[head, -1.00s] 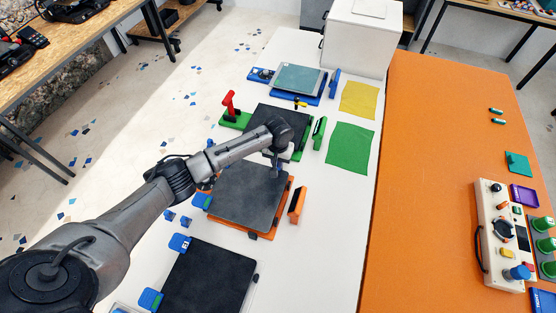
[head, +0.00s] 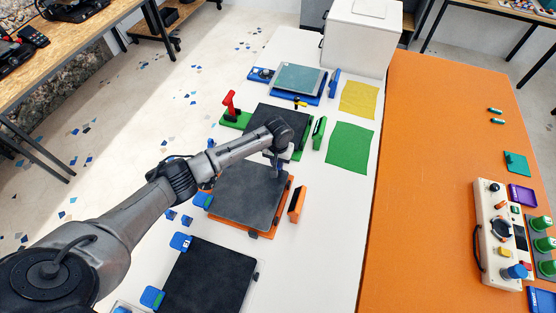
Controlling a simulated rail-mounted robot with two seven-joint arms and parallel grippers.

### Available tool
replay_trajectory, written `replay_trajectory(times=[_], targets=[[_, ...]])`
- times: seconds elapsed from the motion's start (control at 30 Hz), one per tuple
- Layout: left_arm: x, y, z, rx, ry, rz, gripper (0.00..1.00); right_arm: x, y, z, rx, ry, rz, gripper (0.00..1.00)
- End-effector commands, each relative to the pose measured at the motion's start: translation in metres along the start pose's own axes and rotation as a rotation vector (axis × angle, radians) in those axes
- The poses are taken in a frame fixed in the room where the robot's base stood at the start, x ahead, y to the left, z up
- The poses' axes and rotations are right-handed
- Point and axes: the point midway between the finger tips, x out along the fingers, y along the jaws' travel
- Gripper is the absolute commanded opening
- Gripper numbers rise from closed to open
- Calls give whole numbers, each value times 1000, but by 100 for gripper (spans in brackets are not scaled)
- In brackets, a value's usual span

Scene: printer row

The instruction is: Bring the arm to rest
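My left arm reaches in from the lower left over the white table (head: 320,215). Its wrist is bent down above the middle of the row of plates. My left gripper (head: 277,166) points down near the far edge of the dark plate on the orange base (head: 250,193). It is small and partly hidden by the wrist, so I cannot tell whether its fingers are open or shut, or whether they touch the plate. My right gripper is not in view.
Beyond stand a dark plate on a green base (head: 272,119) with a red lever (head: 229,104), and a blue-based printer (head: 300,78). A dark plate (head: 208,278) lies nearer. Green (head: 350,147) and yellow cloths (head: 359,99) lie right. A control box (head: 499,233) stands on the orange table (head: 420,190).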

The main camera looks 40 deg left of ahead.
Motion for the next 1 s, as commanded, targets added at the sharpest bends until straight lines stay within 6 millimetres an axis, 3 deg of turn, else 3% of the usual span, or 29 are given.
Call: replay_trajectory(times=[0.23,0.4,0.67,1.0], targets=[[0,0,0,0,0,0,44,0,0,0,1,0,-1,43],[0,0,0,0,-1,0,45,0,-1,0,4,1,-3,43],[0,0,0,0,0,0,69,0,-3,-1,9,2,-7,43],[-2,0,0,0,0,0,69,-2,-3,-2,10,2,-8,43]])
